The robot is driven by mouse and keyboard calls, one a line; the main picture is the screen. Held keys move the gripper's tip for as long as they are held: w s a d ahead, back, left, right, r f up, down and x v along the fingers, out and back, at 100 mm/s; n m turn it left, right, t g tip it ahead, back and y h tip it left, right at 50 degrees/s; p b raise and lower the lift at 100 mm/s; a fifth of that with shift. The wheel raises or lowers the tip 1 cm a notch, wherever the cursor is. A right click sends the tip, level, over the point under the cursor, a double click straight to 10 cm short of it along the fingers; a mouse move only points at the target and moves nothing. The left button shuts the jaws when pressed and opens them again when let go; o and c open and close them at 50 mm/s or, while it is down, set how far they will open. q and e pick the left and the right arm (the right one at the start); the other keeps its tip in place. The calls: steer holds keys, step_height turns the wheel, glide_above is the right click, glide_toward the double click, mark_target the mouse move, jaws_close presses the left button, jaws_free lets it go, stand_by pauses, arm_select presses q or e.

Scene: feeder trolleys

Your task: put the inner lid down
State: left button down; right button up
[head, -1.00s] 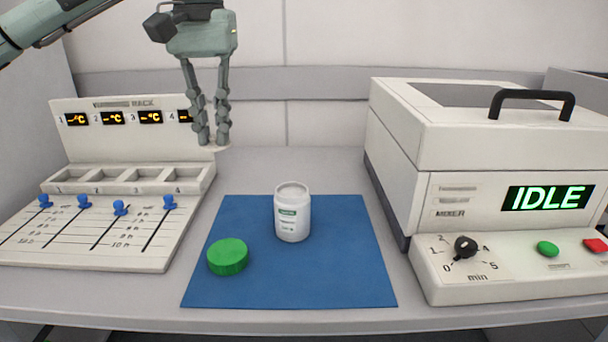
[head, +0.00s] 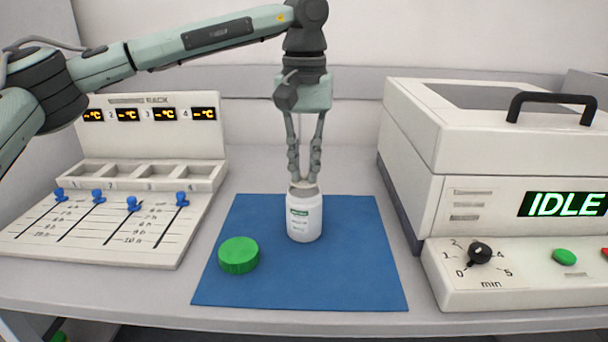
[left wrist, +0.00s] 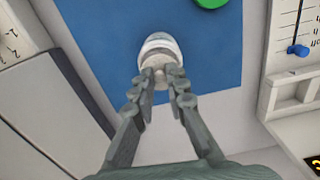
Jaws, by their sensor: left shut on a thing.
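The white jar (head: 304,217) stands upright on the blue mat (head: 350,280); it also shows in the left wrist view (left wrist: 158,44). My left gripper (head: 304,178) points down at the jar's mouth, shut on the small pale inner lid (left wrist: 165,71). The fingertips mostly hide the lid in the head view. It is at or just over the jar's opening; I cannot tell whether it touches the rim. The green screw cap (head: 239,255) lies on the mat, left of and nearer than the jar. My right gripper is not in view.
A rack (head: 150,172) with several displays and blue sliders stands at the left. A mixer (head: 480,215) reading IDLE, with a black handle on its top, stands at the right. The mat's front and right parts are clear.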

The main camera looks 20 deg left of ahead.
mark_target(304, 212)
arm_select(q)
steer(key=shift+f, duration=1.1)
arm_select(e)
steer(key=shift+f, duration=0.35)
arm_select(q)
steer(key=shift+f, duration=0.2)
steer(key=c, duration=1.5)
jaws_free()
steer(key=shift+c, duration=0.2)
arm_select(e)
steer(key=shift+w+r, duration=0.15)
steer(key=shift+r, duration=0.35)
arm_select(q)
steer(key=shift+r, duration=0.1)
